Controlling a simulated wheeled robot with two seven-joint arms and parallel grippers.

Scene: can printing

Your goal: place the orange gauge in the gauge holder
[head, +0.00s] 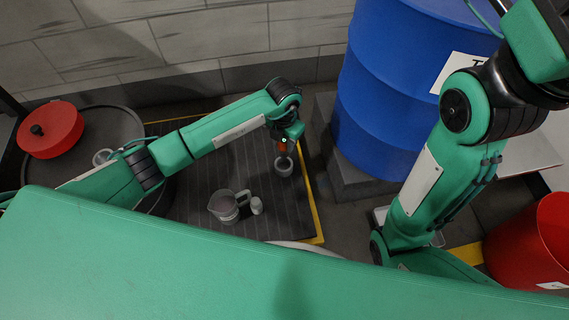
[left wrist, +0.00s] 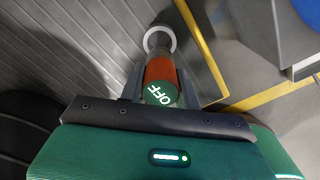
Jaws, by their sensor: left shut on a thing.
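The orange gauge (head: 282,147) is upright in my left gripper (head: 284,152), which is shut on it. In the left wrist view the gauge (left wrist: 160,69) has an orange body and a green top marked OFF, between the fingers of my left gripper (left wrist: 160,82). The grey round gauge holder (head: 284,170) stands directly below on the dark ribbed platform. Its pale rim (left wrist: 172,38) shows past the gauge's lower end in the left wrist view. I cannot tell whether the lower end is inside the holder or just above it. My right gripper is out of view.
A clear measuring jug (head: 224,207) and a small pale bottle (head: 256,206) stand left of the holder on the platform (head: 205,180). A blue drum (head: 385,100) stands to the right. A red lid (head: 50,130) lies far left, and a red bin (head: 535,245) stands at right.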

